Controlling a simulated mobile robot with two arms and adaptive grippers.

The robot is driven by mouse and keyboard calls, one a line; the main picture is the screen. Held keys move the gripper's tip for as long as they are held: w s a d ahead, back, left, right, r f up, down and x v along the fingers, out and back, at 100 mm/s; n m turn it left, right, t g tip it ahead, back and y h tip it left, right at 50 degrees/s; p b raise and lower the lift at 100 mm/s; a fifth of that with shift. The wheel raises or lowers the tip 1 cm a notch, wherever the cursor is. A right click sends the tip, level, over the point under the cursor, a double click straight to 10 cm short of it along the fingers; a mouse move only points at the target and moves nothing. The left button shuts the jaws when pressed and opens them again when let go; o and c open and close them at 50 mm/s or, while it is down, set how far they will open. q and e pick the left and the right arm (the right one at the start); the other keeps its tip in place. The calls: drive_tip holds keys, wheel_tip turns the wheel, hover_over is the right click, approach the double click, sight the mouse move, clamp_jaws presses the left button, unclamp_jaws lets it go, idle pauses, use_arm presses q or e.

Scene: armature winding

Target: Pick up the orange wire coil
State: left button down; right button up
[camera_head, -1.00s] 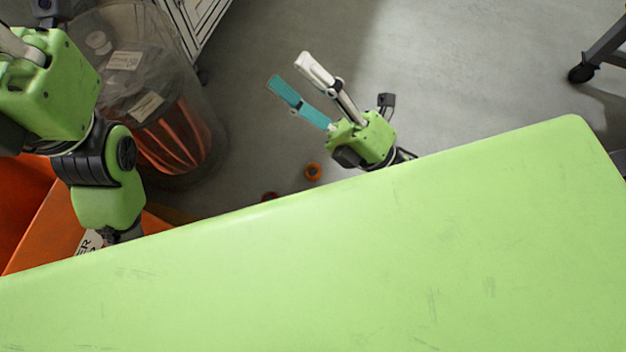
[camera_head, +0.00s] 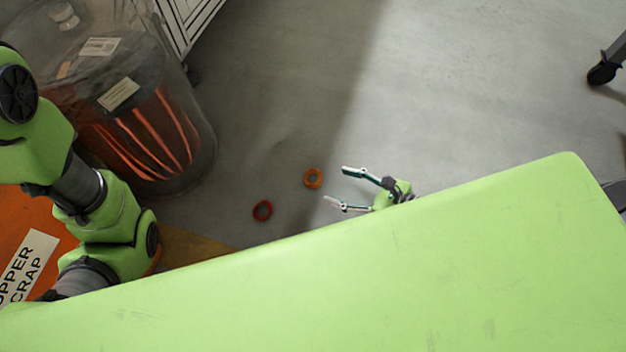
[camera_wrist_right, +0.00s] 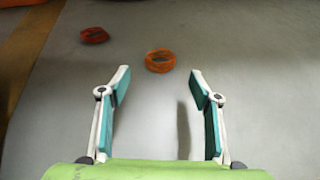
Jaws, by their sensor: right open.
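The orange wire coil (camera_head: 306,180) is a small ring lying on the grey floor. In the right wrist view the coil (camera_wrist_right: 160,67) appears ahead of the fingertips, roughly midway between them. My right gripper (camera_head: 335,185) is open and empty, to the right of the coil and apart from it. The right wrist view shows the two spread fingers of this gripper (camera_wrist_right: 159,74) with bare floor between them. My left arm comes in at the left edge, and its gripper is out of view.
A red coil (camera_head: 256,213) lies on the floor left of the orange one. A transparent bin (camera_head: 196,128) with copper-coloured strips stands upper left. An orange box labelled copper scrap (camera_head: 45,220) is at the left. The floor (camera_head: 460,90) at upper right is clear, except for a caster (camera_head: 602,73).

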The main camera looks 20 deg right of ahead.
sight(319, 179)
drive_tip(key=shift+x, duration=1.05)
drive_tip(key=b+x, duration=0.3)
drive_tip(key=x, duration=0.1)
drive_tip(key=shift+w+a+f, duration=0.15)
drive_tip(key=shift+w+a, duration=0.1)
drive_tip(key=shift+w, duration=0.05)
drive_tip(key=shift+w+a, duration=0.25)
drive_tip(key=c, duration=1)
